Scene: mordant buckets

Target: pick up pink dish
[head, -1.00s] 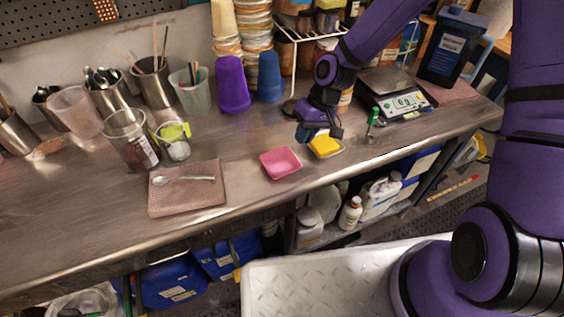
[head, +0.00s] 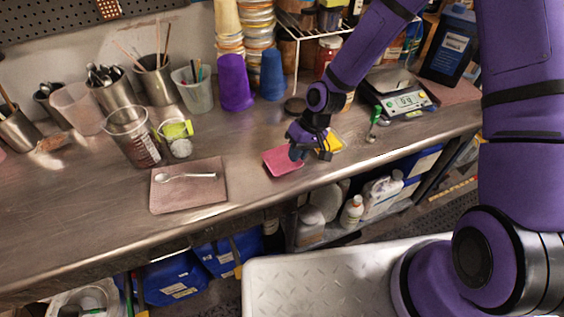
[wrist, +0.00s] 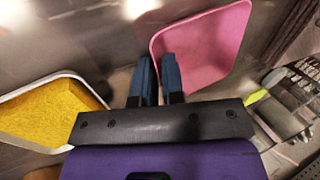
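The pink dish (head: 282,162) is a shallow square dish on the steel bench, near the front edge. In the wrist view the pink dish (wrist: 205,45) fills the upper right and looks tilted by the camera angle. My gripper (head: 298,152) is at the dish's right side in the head view. In the wrist view the blue fingers of my gripper (wrist: 158,75) are close together with a narrow gap, one on each side of the dish's near rim, so they look shut on it. The fingertips' contact is partly hidden. The dish appears still down on the bench.
A dish of yellow powder (head: 331,143) sits just right of the gripper and shows in the wrist view (wrist: 50,112). A green-handled tool (head: 374,122) and a scale (head: 400,100) are at the right.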

